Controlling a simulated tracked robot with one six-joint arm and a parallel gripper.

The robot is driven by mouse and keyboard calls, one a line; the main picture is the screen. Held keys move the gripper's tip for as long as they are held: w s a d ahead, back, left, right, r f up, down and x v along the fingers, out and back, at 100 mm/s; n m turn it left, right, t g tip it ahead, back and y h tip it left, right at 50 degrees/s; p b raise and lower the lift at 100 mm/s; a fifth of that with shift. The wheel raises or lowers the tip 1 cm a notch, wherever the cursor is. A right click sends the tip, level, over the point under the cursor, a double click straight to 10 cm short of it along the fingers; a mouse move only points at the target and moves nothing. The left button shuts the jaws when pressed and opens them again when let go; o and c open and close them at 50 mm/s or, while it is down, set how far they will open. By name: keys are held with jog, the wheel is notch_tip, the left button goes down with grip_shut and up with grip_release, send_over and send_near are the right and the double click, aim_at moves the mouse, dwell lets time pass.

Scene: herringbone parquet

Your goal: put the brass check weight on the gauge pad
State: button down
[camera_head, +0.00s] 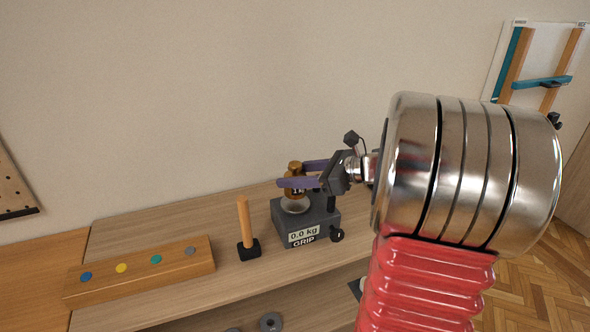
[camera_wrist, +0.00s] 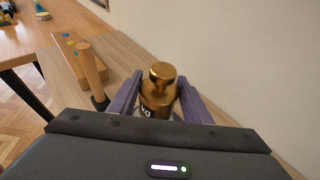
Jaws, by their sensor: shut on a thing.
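In the wrist view the brass check weight (camera_wrist: 159,88) stands upright between the fingers (camera_wrist: 158,98). The gauge pad (camera_head: 295,205) is a round pale disc on top of a dark grey box, directly under the weight. The box's display (camera_head: 303,234) reads 0.0 kg above the word GRIP. I cannot tell whether the weight touches the pad.
An upright wooden handle on a black base (camera_head: 245,230) stands left of the gauge. A wooden block with coloured dots (camera_head: 140,270) lies further left on the shelf. A black knob (camera_head: 337,235) sticks out at the gauge's right. The wall is close behind.

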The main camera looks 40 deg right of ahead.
aim_at(295, 163)
jog(key=shift+f, duration=1.25)
jog(key=shift+f, duration=0.25)
jog(key=c, duration=0.5)
grip_release()
jog(key=shift+f, duration=0.15)
jog(key=shift+c, duration=0.2)
jog(key=shift+r, duration=0.2)
jog(key=shift+r, duration=4.8)
jog(key=v, duration=1.4)
jog(key=shift+w+f, duration=0.15)
